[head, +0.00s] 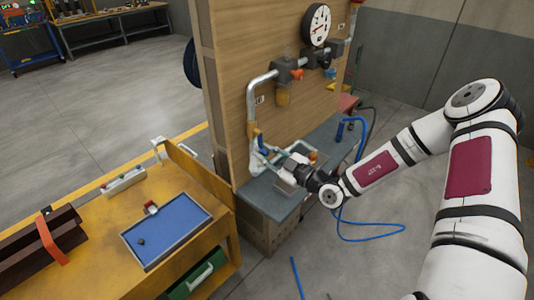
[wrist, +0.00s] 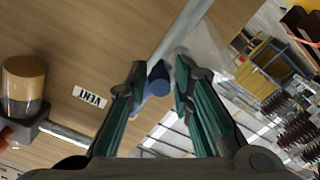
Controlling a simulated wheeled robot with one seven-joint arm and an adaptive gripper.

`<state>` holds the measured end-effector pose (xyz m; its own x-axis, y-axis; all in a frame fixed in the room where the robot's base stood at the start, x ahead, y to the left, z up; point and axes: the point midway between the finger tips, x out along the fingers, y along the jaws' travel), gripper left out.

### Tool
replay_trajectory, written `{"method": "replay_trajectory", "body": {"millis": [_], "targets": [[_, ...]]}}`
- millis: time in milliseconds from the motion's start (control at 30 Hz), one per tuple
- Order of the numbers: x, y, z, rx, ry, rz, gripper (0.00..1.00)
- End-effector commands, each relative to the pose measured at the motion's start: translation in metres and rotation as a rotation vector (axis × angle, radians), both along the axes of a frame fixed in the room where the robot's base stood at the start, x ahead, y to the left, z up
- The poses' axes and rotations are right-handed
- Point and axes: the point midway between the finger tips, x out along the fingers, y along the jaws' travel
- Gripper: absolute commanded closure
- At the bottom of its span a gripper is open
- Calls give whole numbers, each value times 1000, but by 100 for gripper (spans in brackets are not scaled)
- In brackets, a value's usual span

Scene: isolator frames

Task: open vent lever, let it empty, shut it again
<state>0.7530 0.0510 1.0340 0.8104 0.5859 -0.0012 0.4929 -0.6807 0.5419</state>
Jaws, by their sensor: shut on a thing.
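The vent lever (wrist: 152,88) is blue and sits on a grey pipe (wrist: 182,30) beside the VENT label (wrist: 90,96). In the wrist view my gripper (wrist: 160,70) has its teal fingers on either side of the lever, shut on it. In the head view my gripper (head: 264,158) is at the lower end of the bent vent pipe (head: 250,100), close to the wooden panel. The lever is small there and its exact angle is hard to tell. A round white gauge (head: 317,25) is at the panel's top; its reading is too small to tell.
An amber filter bowl (head: 283,96) and an orange knob (head: 297,74) are on the panel (head: 228,60). A grey-blue bench (head: 272,204) stands below. A yellow table (head: 90,262) with a blue tray (head: 168,229) is at left. A blue hose (head: 372,237) lies on the floor.

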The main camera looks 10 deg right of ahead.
Motion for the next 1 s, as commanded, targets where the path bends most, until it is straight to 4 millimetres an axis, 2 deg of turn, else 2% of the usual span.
{"method": "replay_trajectory", "body": {"millis": [233, 267, 300, 333, 733, 867, 1000], "targets": [[-4, 4, -2, -2, 5, 12, 100], [-4, 4, -2, -2, 5, 12, 76], [-4, 4, -2, -2, 5, 12, 67], [-4, 4, -1, -2, 4, 12, 65], [-4, -1, 0, 0, 0, 4, 65], [-16, -10, 0, -1, 1, 2, 65], [-39, -27, 0, 0, 2, 1, 65]]}}
